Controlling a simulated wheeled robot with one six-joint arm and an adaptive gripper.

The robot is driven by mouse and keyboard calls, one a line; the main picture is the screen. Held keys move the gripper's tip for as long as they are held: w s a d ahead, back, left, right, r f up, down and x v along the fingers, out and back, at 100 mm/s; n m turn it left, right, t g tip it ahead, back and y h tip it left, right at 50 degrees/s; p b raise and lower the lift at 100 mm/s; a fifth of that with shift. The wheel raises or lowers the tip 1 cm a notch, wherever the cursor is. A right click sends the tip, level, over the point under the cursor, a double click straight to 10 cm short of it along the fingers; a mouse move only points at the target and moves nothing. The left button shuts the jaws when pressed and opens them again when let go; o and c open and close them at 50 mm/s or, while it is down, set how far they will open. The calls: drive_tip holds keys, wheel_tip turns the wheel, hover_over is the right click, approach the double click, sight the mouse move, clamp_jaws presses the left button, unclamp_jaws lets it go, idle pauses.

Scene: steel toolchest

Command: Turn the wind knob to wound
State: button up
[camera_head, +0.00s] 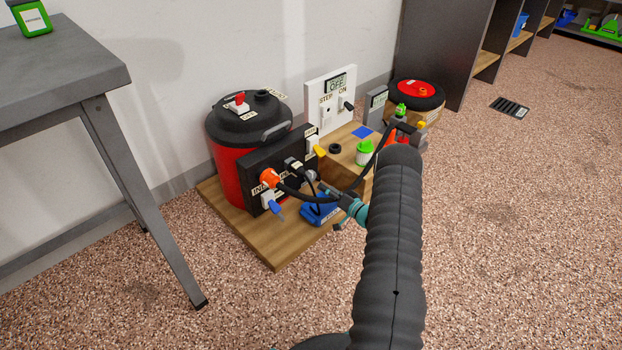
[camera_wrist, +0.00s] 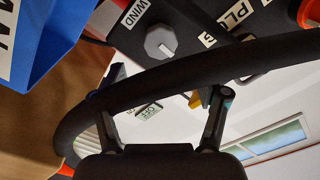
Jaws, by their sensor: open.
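The wind knob (camera_wrist: 160,42) is a grey, many-sided dial with a pale pointer bar, on a black panel beside a "WIND" label (camera_wrist: 137,12) in the wrist view. A thick black cable (camera_wrist: 150,83) crosses the wrist view between the fingers and the knob. I cannot read a "wound" mark.
The red drum (camera_head: 228,168), a white switch board (camera_head: 318,117) and a green-capped jar (camera_head: 364,153) stand nearby. A grey table (camera_head: 62,72) is at the left.

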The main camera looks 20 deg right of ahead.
sight(312, 178)
drive_tip(key=x, duration=0.9)
drive_tip(key=shift+b, duration=0.4)
drive_tip(key=c, duration=1.2)
drive_tip(key=shift+o, duration=0.2)
